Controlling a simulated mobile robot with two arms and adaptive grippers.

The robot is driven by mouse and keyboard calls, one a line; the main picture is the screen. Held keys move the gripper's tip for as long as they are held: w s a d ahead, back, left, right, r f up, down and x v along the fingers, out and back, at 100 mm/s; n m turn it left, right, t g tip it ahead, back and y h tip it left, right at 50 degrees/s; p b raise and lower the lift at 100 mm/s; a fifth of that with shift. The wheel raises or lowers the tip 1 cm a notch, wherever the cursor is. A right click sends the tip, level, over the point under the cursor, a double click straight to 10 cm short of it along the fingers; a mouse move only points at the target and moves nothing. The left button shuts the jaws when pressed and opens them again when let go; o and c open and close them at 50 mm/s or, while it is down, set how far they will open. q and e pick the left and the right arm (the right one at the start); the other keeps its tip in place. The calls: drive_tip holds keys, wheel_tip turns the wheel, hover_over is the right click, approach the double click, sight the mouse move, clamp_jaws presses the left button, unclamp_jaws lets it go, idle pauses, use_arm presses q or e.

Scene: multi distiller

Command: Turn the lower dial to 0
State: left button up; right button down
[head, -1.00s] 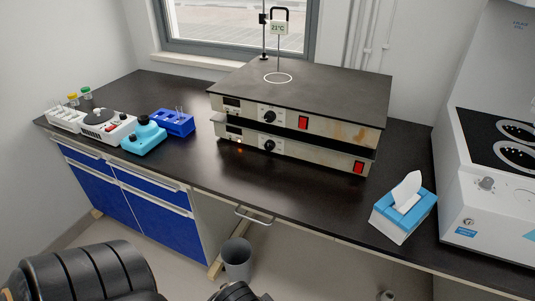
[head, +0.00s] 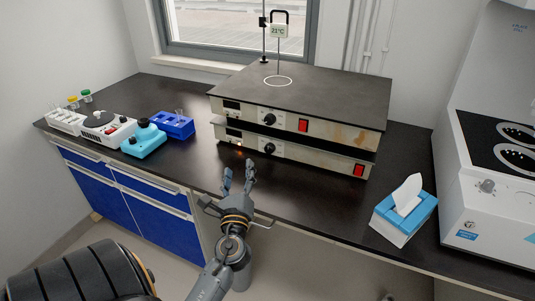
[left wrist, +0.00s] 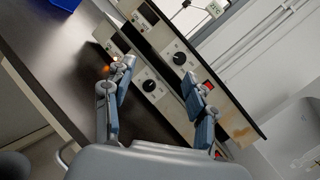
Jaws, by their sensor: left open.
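Two flat hotplate units are stacked on the dark bench. The lower unit (head: 310,158) carries the lower dial (head: 269,148), a black knob on its front face. The upper unit has a similar upper dial (head: 269,120) above it. My left gripper (head: 238,172) is open and empty, in front of the lower unit and a little below the lower dial in the head view. In the left wrist view the lower dial (left wrist: 149,86) shows between the open fingers (left wrist: 158,95), beyond them and apart from them. An orange light glows left of the lower dial. My right gripper is not seen.
Red switches (head: 303,125) sit on the units' right side. A tissue box (head: 404,213) stands on the right, beside a large white machine (head: 490,185). A blue rack (head: 175,124) and a turquoise device (head: 144,138) stand on the left. The bench front is clear.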

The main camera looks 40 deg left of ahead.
use_arm(q)
drive_tip(key=w+m+t+h, duration=0.2)
drive_tip(key=w+m+h, duration=0.15)
drive_tip(key=m, duration=0.65)
drive_tip(key=m+h, duration=0.3)
drive_tip(key=m, duration=0.8)
approach(269, 150)
drive_tip(key=shift+g, duration=0.3)
drive_tip(key=b+x, duration=0.1)
drive_tip(key=x, duration=0.7)
drive_tip(key=shift+w+r+b, duration=0.2)
drive_tip(key=shift+w+b, duration=0.05)
drive_tip(key=shift+b, duration=0.1)
drive_tip(key=c, duration=1.1)
